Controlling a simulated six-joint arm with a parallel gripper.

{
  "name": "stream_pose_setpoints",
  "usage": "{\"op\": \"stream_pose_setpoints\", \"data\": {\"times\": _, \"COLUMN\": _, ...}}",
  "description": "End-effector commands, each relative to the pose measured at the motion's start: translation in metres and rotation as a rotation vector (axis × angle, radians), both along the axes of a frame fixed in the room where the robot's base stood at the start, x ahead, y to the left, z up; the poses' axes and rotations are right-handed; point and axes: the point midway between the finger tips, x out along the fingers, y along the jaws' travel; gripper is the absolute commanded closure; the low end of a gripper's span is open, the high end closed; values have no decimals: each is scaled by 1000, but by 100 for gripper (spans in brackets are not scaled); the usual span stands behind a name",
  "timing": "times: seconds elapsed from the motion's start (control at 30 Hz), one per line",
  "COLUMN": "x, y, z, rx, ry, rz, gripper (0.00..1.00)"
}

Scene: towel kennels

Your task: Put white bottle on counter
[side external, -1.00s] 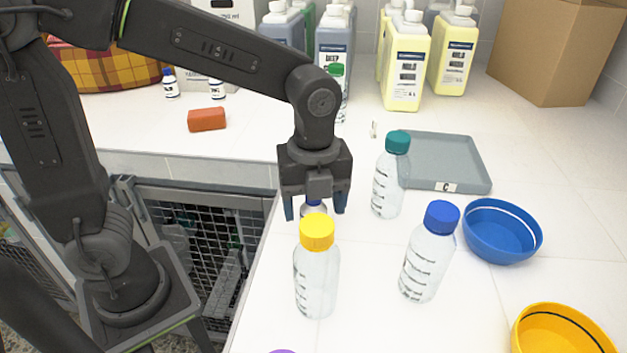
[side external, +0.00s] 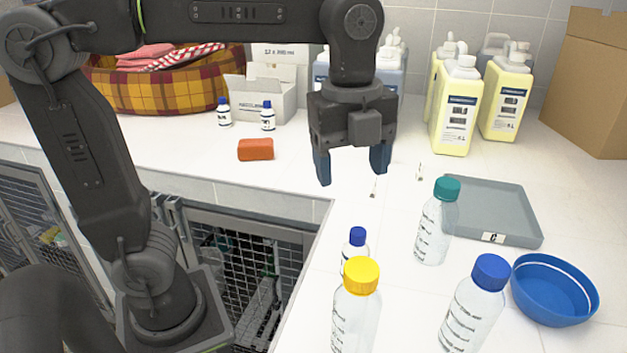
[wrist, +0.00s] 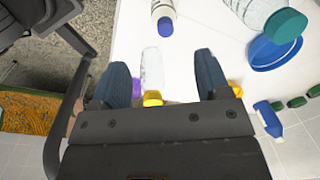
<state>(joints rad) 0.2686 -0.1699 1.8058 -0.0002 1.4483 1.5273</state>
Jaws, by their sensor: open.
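A small white bottle with a blue cap (side external: 355,246) stands upright on the white counter (side external: 290,205). It is partly hidden behind the clear bottle with a yellow cap (side external: 358,310). My gripper (side external: 352,172) is open and empty, raised above and behind the small white bottle, apart from it. In the wrist view the small white bottle (wrist: 163,10) shows at the top edge, beyond my open fingers (wrist: 162,72). Two similar white bottles with blue caps, one at the left (side external: 224,113) and one at the right (side external: 267,118), stand at the back left.
Clear bottles with a teal cap (side external: 437,225) and a blue cap (side external: 473,305) stand to the right. A wire-door kennel (side external: 245,260) lies below the counter edge.

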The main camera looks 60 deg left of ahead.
Motion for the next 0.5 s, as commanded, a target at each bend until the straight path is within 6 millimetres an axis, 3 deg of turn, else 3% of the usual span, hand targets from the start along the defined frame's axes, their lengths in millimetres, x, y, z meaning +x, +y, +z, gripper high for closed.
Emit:
{"op": "stream_pose_setpoints", "data": {"times": 0.3, "x": -47, "y": 53, "z": -39, "rx": -199, "ry": -205, "rz": 997, "gripper": 31}}
{"op": "stream_pose_setpoints", "data": {"times": 0.5, "x": -69, "y": 72, "z": -68, "rx": -375, "ry": -278, "rz": 1505, "gripper": 31}}
